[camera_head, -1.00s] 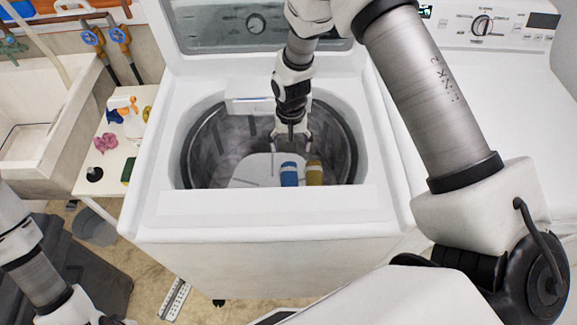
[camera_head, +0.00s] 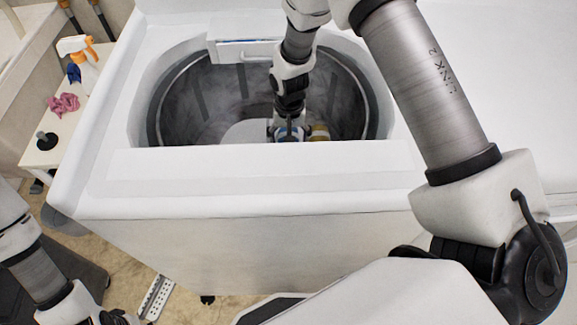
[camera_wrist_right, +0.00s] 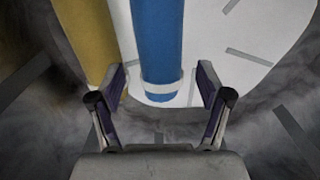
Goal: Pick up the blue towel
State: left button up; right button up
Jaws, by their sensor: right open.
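The rolled blue towel (camera_wrist_right: 158,42) with a white band lies inside the washer drum, on the pale middle part of the drum floor. In the right wrist view its near end lies between the two fingers of my right gripper (camera_wrist_right: 160,92), which is open with a gap on each side. In the head view my right gripper (camera_head: 290,132) is down in the drum and covers most of the blue towel. A yellow towel (camera_wrist_right: 88,40) lies just left of the blue one in the right wrist view. It also shows in the head view (camera_head: 320,132). My left gripper (camera_head: 118,318) is only partly visible at the bottom left edge.
The white washer's front rim (camera_head: 250,170) stands between me and the drum (camera_head: 185,105). A side table (camera_head: 50,150) at the left holds a spray bottle (camera_head: 80,55), a pink cloth (camera_head: 64,104) and a black plunger-like item (camera_head: 46,140).

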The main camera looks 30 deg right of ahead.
notch_tip(320, 180, down, 8)
jog(key=shift+w+r+p, duration=0.15)
jog(key=shift+p, duration=0.2)
jog(key=c, duration=1.2)
